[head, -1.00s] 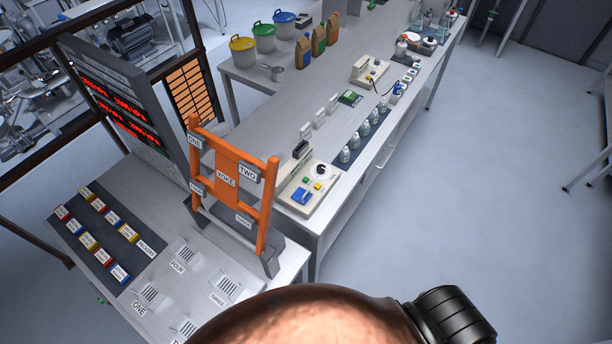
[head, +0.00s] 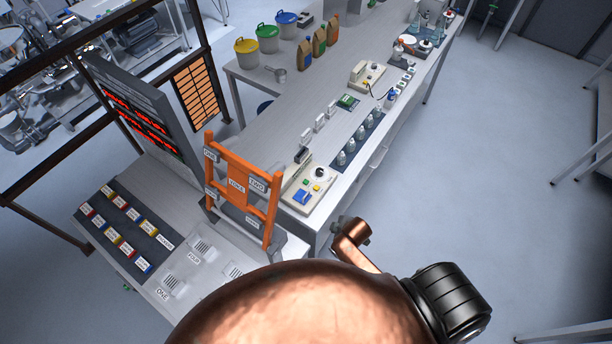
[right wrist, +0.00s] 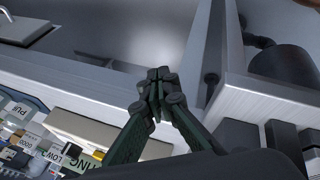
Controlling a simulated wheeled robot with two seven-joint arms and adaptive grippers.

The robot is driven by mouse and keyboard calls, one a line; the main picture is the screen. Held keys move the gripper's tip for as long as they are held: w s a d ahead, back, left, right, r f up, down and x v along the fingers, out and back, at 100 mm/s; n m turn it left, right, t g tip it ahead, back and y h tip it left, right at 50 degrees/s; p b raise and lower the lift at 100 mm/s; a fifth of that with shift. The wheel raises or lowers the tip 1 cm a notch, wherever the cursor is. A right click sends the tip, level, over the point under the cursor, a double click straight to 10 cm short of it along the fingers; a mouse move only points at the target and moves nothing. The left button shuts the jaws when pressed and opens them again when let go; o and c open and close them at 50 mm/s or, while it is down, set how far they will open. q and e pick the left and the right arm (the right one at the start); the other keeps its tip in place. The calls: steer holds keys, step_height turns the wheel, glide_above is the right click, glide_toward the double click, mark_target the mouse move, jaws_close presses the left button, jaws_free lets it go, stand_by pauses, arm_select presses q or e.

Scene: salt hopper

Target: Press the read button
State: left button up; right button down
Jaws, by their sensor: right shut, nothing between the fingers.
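A cream instrument box (head: 320,200) sits at the near end of the long bench in the head view. It carries a dark knob (head: 319,173), a blue pad (head: 302,196) and small green and yellow buttons (head: 317,188). Its lettering is too small to read, so I cannot tell which one is the read button. My right gripper (right wrist: 158,82) shows in the right wrist view, its dark green fingers together and empty. Labelled items and a pale box edge lie below and left of it there. Neither gripper shows in the head view.
An orange yoke frame (head: 238,185) stands left of the instrument box, before a panel with red displays (head: 140,125). Small bottles (head: 360,134) line the bench, with a second instrument (head: 366,76) farther back. The floor right of the bench (head: 480,170) is clear.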

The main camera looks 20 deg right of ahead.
steer(key=w+a+r+n+t+p, duration=0.1)
steer(key=w+r+n+p, duration=0.1)
steer(key=r, duration=0.6)
steer(key=w+a+r+n+p, duration=0.2)
steer(key=r, duration=0.5)
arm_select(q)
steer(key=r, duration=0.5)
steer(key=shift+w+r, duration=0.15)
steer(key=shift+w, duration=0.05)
arm_select(e)
steer(key=w+r+n+t+y, duration=0.1)
steer(key=w+r+n, duration=0.4)
steer(key=w+n, duration=0.8)
steer(key=w+t, duration=0.1)
steer(key=w, duration=0.2)
steer(key=shift+n+t, duration=0.4)
steer(key=shift+d, duration=0.1)
steer(key=b, duration=0.4)
glide_above(307, 183)
step_height(307, 183, down, 7)
steer(key=shift+r, duration=0.15)
steer(key=shift+w+f+b, duration=0.1)
steer(key=shift+f+b, duration=0.35)
steer(key=shift+f, duration=0.55)
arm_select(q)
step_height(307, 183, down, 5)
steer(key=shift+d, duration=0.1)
